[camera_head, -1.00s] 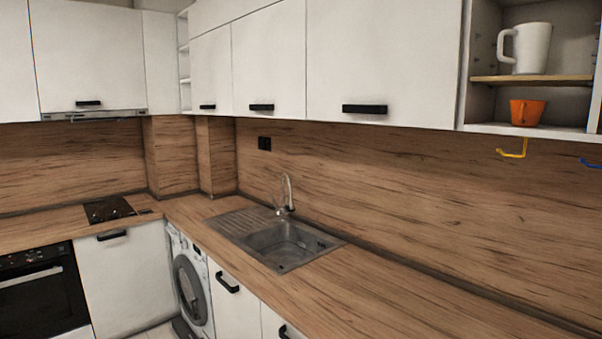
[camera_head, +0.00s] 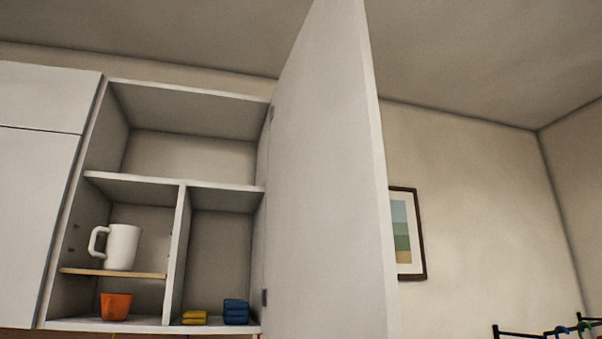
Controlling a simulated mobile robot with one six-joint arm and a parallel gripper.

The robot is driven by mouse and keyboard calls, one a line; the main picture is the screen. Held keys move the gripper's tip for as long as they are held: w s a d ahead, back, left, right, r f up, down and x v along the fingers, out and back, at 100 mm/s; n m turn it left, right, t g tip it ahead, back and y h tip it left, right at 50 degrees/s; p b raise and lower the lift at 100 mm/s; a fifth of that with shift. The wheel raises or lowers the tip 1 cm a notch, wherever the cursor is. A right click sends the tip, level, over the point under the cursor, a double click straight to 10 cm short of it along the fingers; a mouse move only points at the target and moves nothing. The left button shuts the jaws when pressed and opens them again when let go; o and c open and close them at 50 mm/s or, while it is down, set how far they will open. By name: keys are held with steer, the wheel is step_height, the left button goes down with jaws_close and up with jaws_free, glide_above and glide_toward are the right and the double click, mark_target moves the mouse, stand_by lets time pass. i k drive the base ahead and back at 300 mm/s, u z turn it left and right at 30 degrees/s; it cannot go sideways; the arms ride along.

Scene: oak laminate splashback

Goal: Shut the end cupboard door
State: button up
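The end cupboard (camera_head: 178,189) hangs on the wall at the left of the view, its inside exposed. Its white door (camera_head: 325,180) stands wide open, hinged on the cupboard's right side and swung out toward me. I see two hinges along that side. The door's handle is not visible. My gripper is not in view.
Inside the cupboard are a white mug (camera_head: 122,247) on a small wooden shelf (camera_head: 112,273), an orange cup (camera_head: 116,306), a yellow folded item (camera_head: 194,317) and a blue one (camera_head: 236,311). A framed picture (camera_head: 406,233) hangs right of the door. A dark rack (camera_head: 520,332) shows at lower right.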

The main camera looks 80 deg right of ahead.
mark_target(330, 268)
steer(key=u, duration=0.1)
steer(key=k, duration=2.05)
steer(key=z, duration=1.2)
steer(key=i, duration=0.95)
steer(key=u, duration=0.05)
